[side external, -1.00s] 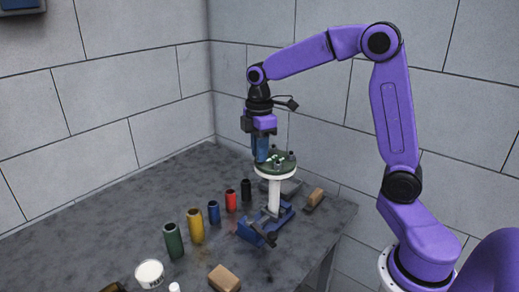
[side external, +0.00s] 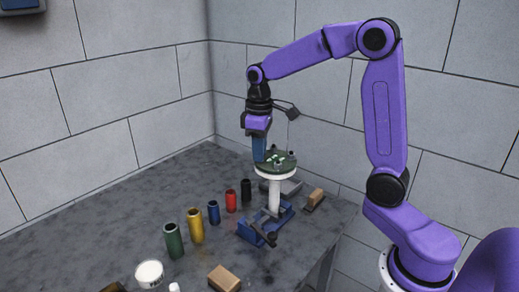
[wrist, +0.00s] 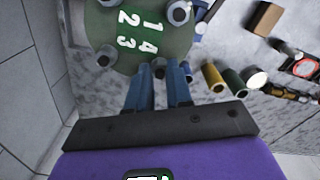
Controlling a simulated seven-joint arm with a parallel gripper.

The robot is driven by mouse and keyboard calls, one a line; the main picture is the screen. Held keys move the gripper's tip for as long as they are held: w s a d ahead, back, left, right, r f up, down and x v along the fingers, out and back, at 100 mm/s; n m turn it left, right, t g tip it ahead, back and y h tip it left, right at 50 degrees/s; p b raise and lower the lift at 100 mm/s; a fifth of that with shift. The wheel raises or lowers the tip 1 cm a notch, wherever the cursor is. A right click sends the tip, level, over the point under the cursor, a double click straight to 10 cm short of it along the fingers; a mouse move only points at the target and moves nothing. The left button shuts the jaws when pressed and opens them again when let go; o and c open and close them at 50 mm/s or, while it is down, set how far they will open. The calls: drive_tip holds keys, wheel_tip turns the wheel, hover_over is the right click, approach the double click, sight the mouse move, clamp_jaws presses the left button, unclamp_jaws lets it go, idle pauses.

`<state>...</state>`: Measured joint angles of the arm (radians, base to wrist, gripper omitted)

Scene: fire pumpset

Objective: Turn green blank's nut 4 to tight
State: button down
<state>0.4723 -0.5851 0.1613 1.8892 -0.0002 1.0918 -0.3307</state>
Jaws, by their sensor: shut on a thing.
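The green blank (side external: 287,168) is a round disc on top of a white pipe flange (side external: 275,174). In the wrist view the green blank (wrist: 84,35) carries white numbers 1 to 4, with nuts on studs around its edge. My gripper (wrist: 159,68) has blue fingers and is shut on nut 4 at the blank's near edge, beside the number 4. Other nuts show at the upper right (wrist: 179,12) and left (wrist: 105,56). In the side view my gripper (side external: 260,160) points down at the blank's left edge.
A blue vise (side external: 255,232) holds the white pipe. Black (side external: 246,190), red (side external: 231,201), blue (side external: 214,212), yellow (side external: 195,226) and green (side external: 173,240) sockets stand in a row left of it. Wooden blocks (side external: 224,278) and a white tub (side external: 149,273) lie on the grey table.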

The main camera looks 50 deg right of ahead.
drive_tip(key=m, duration=0.4)
drive_tip(key=shift+m, duration=0.3)
drive_tip(key=m, duration=1)
drive_tip(key=shift+r+m, duration=0.1)
drive_tip(key=shift+m, duration=2.1)
drive_tip(key=c, duration=1)
unclamp_jaws()
